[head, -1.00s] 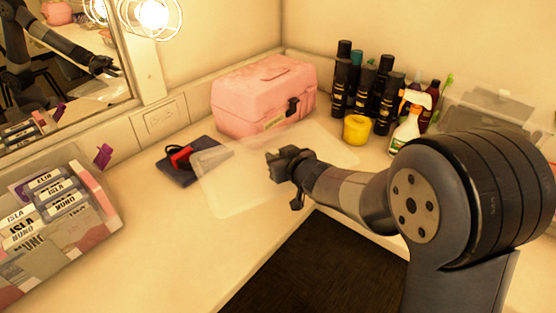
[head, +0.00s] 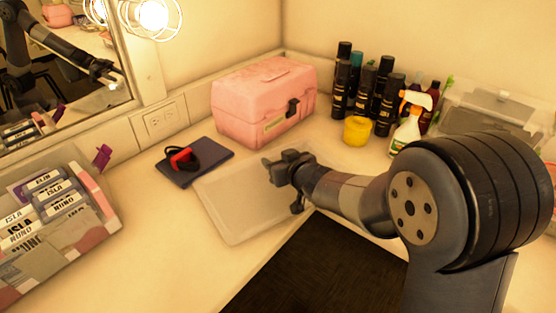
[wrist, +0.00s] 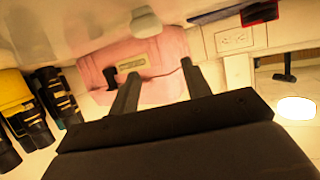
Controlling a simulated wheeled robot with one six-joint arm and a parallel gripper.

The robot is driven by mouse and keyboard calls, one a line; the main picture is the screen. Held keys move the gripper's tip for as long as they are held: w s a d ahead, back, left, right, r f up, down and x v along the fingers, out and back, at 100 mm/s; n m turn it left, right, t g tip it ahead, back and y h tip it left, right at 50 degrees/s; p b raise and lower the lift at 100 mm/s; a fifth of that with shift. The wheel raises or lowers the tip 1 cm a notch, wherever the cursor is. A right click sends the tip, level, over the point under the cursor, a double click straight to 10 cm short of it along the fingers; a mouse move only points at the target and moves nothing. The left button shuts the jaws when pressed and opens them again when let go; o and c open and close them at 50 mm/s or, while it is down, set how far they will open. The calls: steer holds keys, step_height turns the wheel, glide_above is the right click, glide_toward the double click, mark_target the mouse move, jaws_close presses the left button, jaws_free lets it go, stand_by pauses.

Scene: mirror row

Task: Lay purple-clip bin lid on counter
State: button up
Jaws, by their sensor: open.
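The translucent lid (head: 232,205) lies flat on the counter (head: 170,255), in front of the pink case. My gripper (head: 268,170) is at the lid's right part, open, with nothing seen between its fingers. In the wrist view my gripper (wrist: 155,82) shows two spread fingers against the pink case; I cannot make out the lid there. A purple clip (head: 103,156) stands up at the back of the bin (head: 112,205) of labelled cards at the left edge.
A dark booklet (head: 190,173) with a red and black item (head: 181,157) lies behind the lid. The pink case (head: 262,105), dark bottles, a yellow jar (head: 357,130) and a spray bottle (head: 408,130) stand behind. A dark mat (head: 310,270) is in front.

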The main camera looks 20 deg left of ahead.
steer(key=shift+r+p, duration=0.35)
steer(key=shift+r, duration=0.2)
steer(key=p+v, duration=0.2)
steer(key=v, duration=1)
steer(key=shift+d+f, duration=0.1)
steer(key=shift+f, duration=0.1)
